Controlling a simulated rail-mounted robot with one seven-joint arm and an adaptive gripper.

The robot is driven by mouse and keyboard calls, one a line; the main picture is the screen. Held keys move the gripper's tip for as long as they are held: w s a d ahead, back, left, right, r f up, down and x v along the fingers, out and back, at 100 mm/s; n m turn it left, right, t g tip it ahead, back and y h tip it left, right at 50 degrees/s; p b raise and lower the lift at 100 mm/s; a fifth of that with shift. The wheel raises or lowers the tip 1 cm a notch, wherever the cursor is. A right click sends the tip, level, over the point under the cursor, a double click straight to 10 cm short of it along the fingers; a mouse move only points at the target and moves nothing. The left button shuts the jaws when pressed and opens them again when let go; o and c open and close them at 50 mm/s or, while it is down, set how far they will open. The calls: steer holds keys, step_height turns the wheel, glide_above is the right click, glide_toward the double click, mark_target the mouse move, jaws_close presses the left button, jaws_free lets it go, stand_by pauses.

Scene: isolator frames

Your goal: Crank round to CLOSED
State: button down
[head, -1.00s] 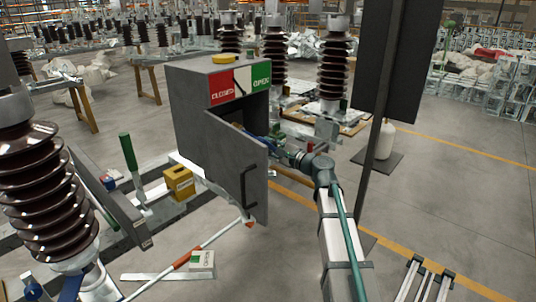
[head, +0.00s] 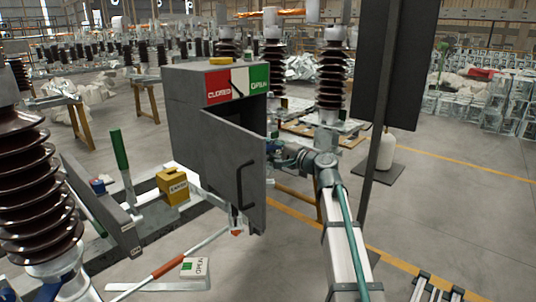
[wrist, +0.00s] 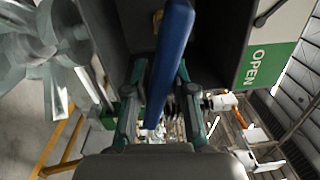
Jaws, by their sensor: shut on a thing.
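A grey drive cabinet (head: 185,125) stands in the middle of the head view, its door (head: 232,165) swung open. On its top front, a plate has a red CLOSED field (head: 218,88), a white gap and a green OPEN field (head: 258,78). A dark pointer (head: 235,84) lies in or near the white gap. A blue crank handle (wrist: 172,45) runs between the fingers of my gripper (wrist: 160,98) in the wrist view; the fingers are shut on it. In the head view the door edge hides the fingertips and most of the crank.
The open door with its black handle (head: 242,185) stands close left of my wrist. A dark panel on a post (head: 385,65) rises right of my arm.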

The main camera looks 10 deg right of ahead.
steer(key=shift+w+d+f+n+b, duration=0.15)
steer(key=shift+f+n+b, duration=0.15)
steer(key=shift+b, duration=0.3)
steer(key=shift+r+n+b, duration=0.3)
steer(key=shift+n+b, duration=0.5)
steer(key=shift+b, duration=0.1)
steer(key=shift+w+d+f+n+b, duration=0.1)
steer(key=shift+n+b, duration=0.5)
steer(key=shift+b, duration=0.5)
steer(key=shift+r+n+b, duration=0.35)
steer(key=shift+n+b, duration=0.15)
steer(key=shift+n, duration=0.1)
steer(key=c, duration=0.8)
jaws_free()
steer(key=shift+o, duration=0.2)
steer(key=o, duration=0.6)
steer(key=shift+c, duration=0.2)
